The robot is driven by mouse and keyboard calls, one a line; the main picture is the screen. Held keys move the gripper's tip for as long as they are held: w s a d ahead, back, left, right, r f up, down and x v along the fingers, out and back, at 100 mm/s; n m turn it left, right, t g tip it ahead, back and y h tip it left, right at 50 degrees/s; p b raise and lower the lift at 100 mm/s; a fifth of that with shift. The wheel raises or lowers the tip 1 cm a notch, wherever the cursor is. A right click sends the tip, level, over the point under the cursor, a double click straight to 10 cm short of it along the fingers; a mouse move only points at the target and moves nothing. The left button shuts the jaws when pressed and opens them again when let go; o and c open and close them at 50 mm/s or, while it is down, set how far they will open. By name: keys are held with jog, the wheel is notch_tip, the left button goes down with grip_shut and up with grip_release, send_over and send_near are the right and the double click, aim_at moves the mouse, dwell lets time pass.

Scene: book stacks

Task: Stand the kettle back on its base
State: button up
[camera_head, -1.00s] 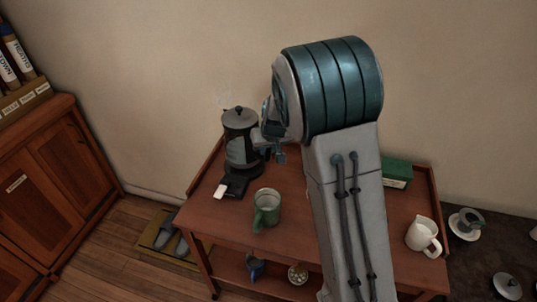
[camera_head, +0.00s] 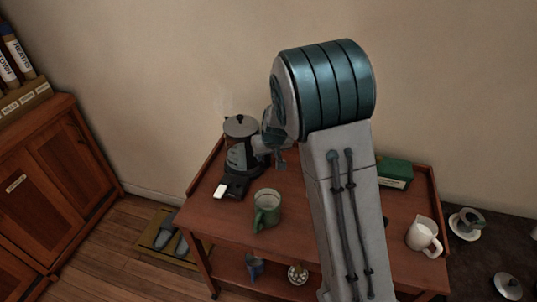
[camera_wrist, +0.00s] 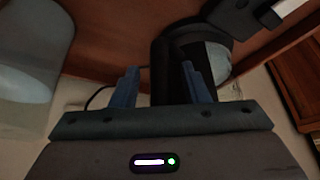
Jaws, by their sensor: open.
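The kettle (camera_head: 237,146), grey and black with a dark lid knob, is upright at the back left of the wooden cart. Its underside meets the black base (camera_head: 236,182), and it appears to sit on it; the exact seating is hard to see. My gripper (camera_wrist: 161,86) is open at the kettle's right side. In the wrist view its blue fingers are on either side of the kettle's black handle (camera_wrist: 169,55). The pale kettle body (camera_wrist: 215,62) shows beyond the right finger. In the head view my arm partly hides the handle side.
A white object (camera_head: 220,191) lies by the base. A green box (camera_head: 394,173) and white jug (camera_head: 422,236) are on the right of the cart (camera_head: 215,222). The wall is close behind; my arm crosses the middle.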

jog(key=v, duration=1.2)
jog(key=s+d+r+m, duration=0.1)
jog(key=s+d, duration=0.2)
jog(key=s, duration=0.5)
jog(key=s+d+r+m+g, duration=0.1)
jog(key=s+d, duration=0.2)
jog(key=s, duration=0.6)
jog(key=s+d+r+g+h, duration=0.1)
jog(key=s+d, duration=0.2)
jog(key=s, duration=0.6)
jog(key=shift+r+m+p, duration=0.35)
jog(key=shift+m+p, duration=0.05)
jog(key=shift+p, duration=0.05)
jog(key=shift+c, duration=0.5)
jog(key=shift+d, duration=0.15)
